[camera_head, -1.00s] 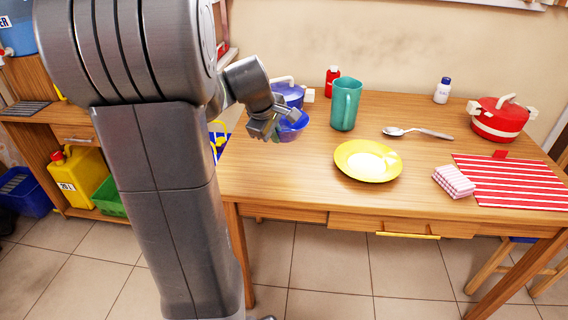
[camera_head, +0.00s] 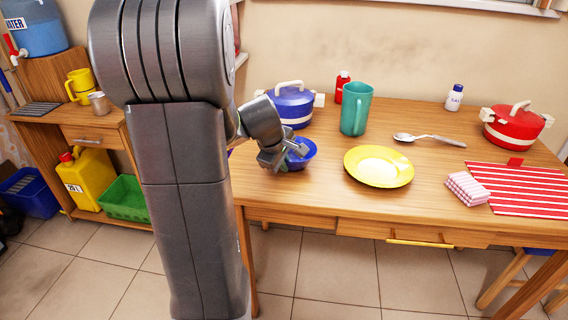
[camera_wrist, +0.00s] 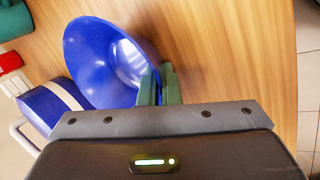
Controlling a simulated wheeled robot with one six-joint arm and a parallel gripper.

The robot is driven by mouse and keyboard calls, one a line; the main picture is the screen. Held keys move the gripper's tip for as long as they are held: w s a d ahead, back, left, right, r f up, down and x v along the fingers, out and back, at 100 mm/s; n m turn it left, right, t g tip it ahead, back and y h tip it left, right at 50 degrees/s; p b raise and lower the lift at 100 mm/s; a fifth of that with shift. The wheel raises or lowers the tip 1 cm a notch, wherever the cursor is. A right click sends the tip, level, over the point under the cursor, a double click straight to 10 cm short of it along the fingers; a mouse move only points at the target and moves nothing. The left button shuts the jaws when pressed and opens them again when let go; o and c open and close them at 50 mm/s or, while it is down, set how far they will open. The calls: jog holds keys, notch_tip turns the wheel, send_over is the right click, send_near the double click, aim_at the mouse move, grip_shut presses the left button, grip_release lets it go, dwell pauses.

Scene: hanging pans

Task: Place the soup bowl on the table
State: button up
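The soup bowl is a deep blue bowl (camera_head: 301,154) at the left part of the wooden table (camera_head: 322,191). My gripper (camera_head: 288,160) is at the bowl's near left side in the head view and hides part of it. In the wrist view the green fingers (camera_wrist: 159,86) are close together with the rim of the bowl (camera_wrist: 104,60) between them, so my gripper is shut on the rim. The bowl is low over the table or touching it; I cannot tell which.
A blue pot (camera_head: 290,106) stands just behind the bowl. A teal mug (camera_head: 356,109) and a yellow plate (camera_head: 379,166) are to its right. A spoon (camera_head: 430,140), red pot (camera_head: 513,125), folded cloth (camera_head: 467,188) and striped mat (camera_head: 520,188) lie further right.

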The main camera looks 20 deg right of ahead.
jog(key=o, duration=0.4)
jog(key=shift+o, duration=0.2)
jog(key=shift+a+r+p, duration=0.1)
jog(key=shift+r+p, duration=0.2)
jog(key=shift+r, duration=0.05)
jog(key=p+v, duration=0.2)
jog(key=v, duration=0.9)
jog(key=shift+r+p, duration=0.2)
jog(key=shift+p, duration=0.1)
jog(key=shift+s+a, duration=0.1)
